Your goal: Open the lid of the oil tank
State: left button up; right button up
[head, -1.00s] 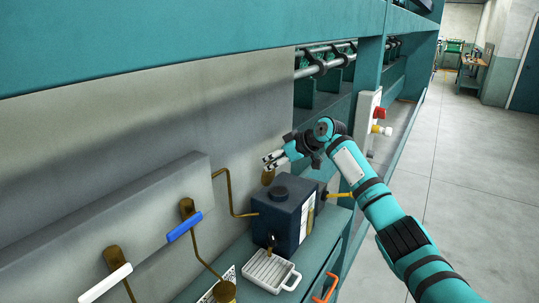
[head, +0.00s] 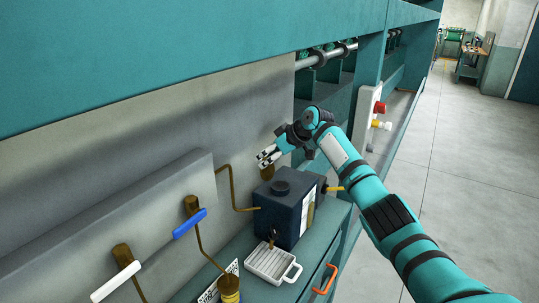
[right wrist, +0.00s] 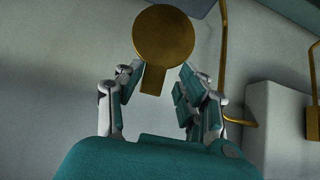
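The oil tank (head: 284,215) is a dark blue box on the teal bench in the head view. My left gripper is not in view.
A white tray (head: 291,277) lies in front of the tank. Lever valves with blue (head: 190,223) and white (head: 115,282) handles are at the left. A brass pipe (head: 233,193) runs beside the tank. A teal beam (head: 180,55) crosses above.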

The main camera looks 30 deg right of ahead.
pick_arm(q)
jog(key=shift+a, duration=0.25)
pick_arm(e)
jog(key=shift+f, duration=0.2)
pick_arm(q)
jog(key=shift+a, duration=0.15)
pick_arm(e)
jog(key=shift+d, duration=0.1)
jog(key=shift+d+r, duration=0.15)
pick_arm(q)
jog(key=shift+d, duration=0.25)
pick_arm(e)
jog(key=v, duration=1.1)
jog(key=shift+s+r, duration=0.2)
jog(key=shift+r, duration=0.2)
